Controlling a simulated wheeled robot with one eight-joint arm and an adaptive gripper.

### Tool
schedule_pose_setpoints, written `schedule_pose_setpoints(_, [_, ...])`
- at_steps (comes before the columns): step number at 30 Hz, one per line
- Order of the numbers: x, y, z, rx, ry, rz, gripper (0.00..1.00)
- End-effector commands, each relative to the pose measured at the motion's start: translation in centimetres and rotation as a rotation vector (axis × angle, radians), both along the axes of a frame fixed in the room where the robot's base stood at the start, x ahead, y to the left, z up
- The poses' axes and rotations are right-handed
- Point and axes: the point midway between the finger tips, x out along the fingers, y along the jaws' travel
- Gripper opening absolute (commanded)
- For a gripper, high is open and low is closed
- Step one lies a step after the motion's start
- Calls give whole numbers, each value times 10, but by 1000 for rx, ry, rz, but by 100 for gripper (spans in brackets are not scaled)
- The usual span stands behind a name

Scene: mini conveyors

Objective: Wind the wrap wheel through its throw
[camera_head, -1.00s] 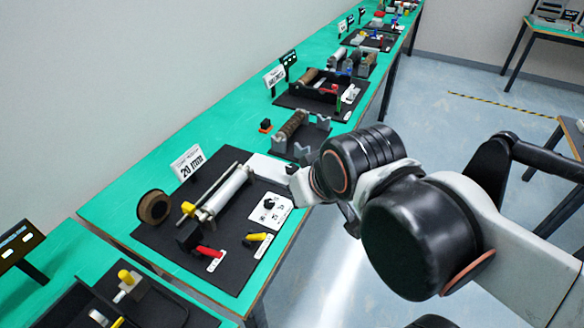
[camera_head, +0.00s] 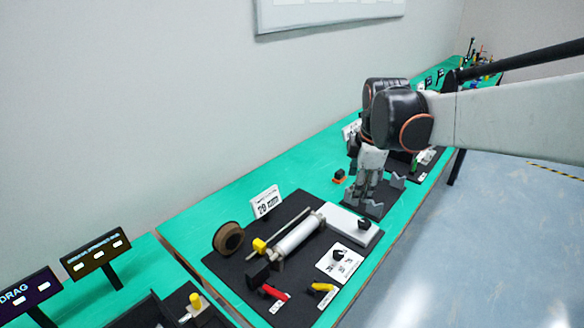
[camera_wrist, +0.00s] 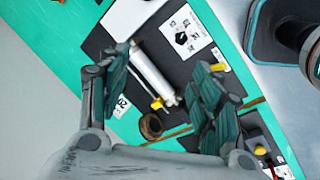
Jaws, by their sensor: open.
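A brown round wheel (camera_head: 228,238) stands at the left end of a black station board (camera_head: 225,268). It also shows in the wrist view (camera_wrist: 150,126), low between my fingers. I cannot tell whether it is the wrap wheel, as no readable label says so. A black knob (camera_head: 337,254) sits on a white marked card to the right, also in the wrist view (camera_wrist: 181,39). A white roller (camera_head: 299,236) and a rod with a yellow block (camera_head: 259,245) lie between. My gripper (camera_head: 369,190) is open and empty, pointing down beyond the board; its fingers (camera_wrist: 162,75) frame the roller from above.
A red handle (camera_head: 274,292) and a yellow handle (camera_head: 323,287) lie at the board's front. A white box (camera_head: 352,222) is at its far end. A 20 mm sign (camera_head: 265,202) stands behind. More stations line the green bench; dark signs (camera_head: 96,254) stand at left.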

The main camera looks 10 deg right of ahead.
Motion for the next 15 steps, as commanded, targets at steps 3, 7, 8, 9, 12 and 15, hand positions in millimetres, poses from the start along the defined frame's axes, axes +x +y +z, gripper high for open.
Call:
schedule_pose_setpoints(3, [30,-20,-15,-39,59,170,59])
schedule_pose_setpoints(7, [57,-42,-36,-70,124,369,59])
schedule_pose_setpoints(8, [63,-47,-41,-75,138,416,59])
schedule_pose_setpoints(9, [70,-55,-49,-81,157,477,59])
schedule_pose_setpoints(12, [87,-72,-69,-90,198,628,59])
schedule_pose_setpoints(15, [99,-86,-88,-91,230,757,59])
